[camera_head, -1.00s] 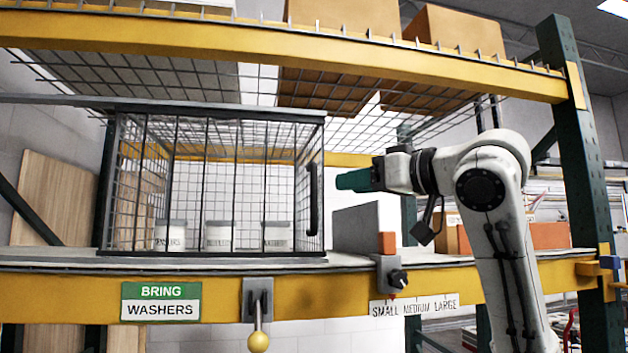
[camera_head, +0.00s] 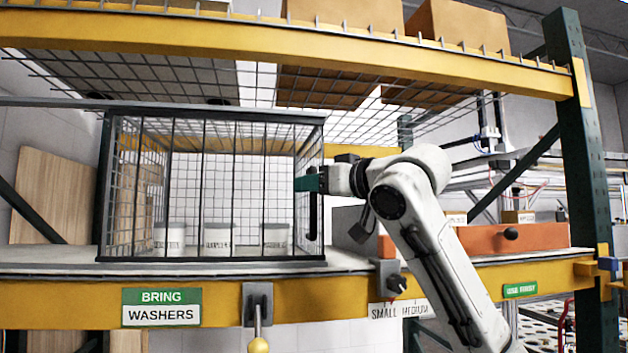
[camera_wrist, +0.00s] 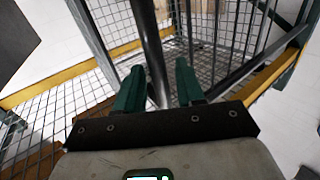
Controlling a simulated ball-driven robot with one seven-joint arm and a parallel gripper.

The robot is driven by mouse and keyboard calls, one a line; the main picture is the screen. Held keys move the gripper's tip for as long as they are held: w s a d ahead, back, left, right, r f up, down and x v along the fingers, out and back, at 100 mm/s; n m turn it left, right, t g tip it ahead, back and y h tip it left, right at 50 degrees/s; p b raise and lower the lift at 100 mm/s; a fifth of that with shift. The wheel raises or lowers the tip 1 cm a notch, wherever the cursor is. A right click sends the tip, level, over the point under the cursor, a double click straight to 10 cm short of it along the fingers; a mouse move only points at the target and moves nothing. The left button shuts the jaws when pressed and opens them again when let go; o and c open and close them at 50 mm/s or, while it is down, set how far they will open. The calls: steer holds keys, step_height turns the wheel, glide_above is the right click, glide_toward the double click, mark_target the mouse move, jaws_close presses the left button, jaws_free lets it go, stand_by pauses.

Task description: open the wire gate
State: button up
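The wire gate (camera_head: 220,185) is the black barred front of a mesh cage on the shelf, and it looks shut. Its dark upright handle (camera_head: 313,222) is at the gate's right edge. My gripper (camera_head: 307,183) has green fingers and is at the upper part of the handle, hiding that part in the head view. In the wrist view my gripper (camera_wrist: 160,82) is open, with a dark upright bar (camera_wrist: 148,35), seemingly the handle, between its fingers.
Three white tubs, one of them in the middle (camera_head: 218,238), stand inside the cage. An orange drawer front (camera_head: 510,238) is at the right behind my arm. A lever with a yellow knob (camera_head: 258,345) hangs from the yellow beam (camera_head: 80,305) below the gate.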

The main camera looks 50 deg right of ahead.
jaws_close()
stand_by(0.4)
